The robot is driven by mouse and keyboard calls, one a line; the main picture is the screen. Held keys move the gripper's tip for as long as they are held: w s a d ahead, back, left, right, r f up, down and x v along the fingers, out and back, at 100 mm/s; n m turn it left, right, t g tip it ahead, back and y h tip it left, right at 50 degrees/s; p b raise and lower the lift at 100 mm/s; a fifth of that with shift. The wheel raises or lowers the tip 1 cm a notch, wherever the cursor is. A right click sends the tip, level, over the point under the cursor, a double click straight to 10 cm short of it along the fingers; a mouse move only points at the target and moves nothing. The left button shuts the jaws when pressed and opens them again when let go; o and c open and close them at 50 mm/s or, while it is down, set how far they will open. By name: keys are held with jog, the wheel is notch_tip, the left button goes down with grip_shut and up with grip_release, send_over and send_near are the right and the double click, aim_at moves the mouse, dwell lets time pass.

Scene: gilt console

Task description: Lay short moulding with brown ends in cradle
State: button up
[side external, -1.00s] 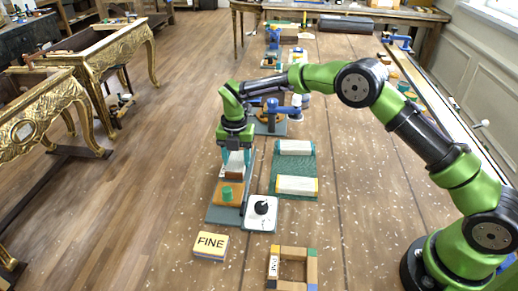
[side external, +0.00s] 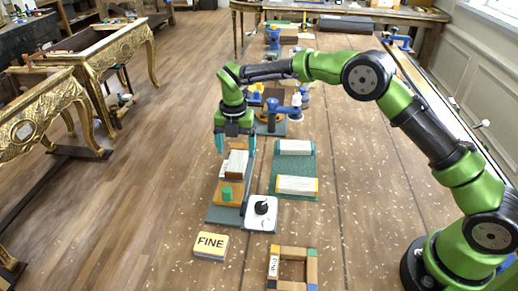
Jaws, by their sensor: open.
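A short white moulding (side external: 239,159) with a brown end lies on the brown wooden cradle (side external: 222,187), which stands on a grey-green base plate (side external: 223,214). The moulding's brown end faces the camera; its far end is hidden by my gripper. My gripper (side external: 235,147) is open, its teal fingers apart on either side above the moulding. Whether the moulding sits fully down in the cradle is hard to tell. A green knob (side external: 227,193) stands at the cradle's near end.
A green mat (side external: 295,167) to the right bears two other white mouldings, the nearer (side external: 297,185) with yellow ends. A white pad with a black knob (side external: 261,207), a "FINE" block (side external: 211,243) and a wooden frame (side external: 292,252) are nearer. Bare table lies right of the mat.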

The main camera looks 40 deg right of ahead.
notch_tip(320, 180, up, 13)
jog(key=shift+f, duration=0.2)
dwell(0.3)
jog(key=s+d+r+m+t, duration=0.2)
jog(key=s+d+m, duration=0.1)
jog(key=s+m, duration=0.7)
jog(key=s+d+r+m+t+y, duration=0.1)
jog(key=s+d+m, duration=0.3)
jog(key=s+m, duration=0.6)
jog(key=s+d+r+m+t+y, duration=0.1)
jog(key=s+d+r+m+t, duration=0.2)
jog(key=s+m, duration=0.8)
jog(key=shift+s+d+t, duration=0.2)
jog(key=shift+d+t, duration=0.05)
jog(key=shift+t, duration=0.35)
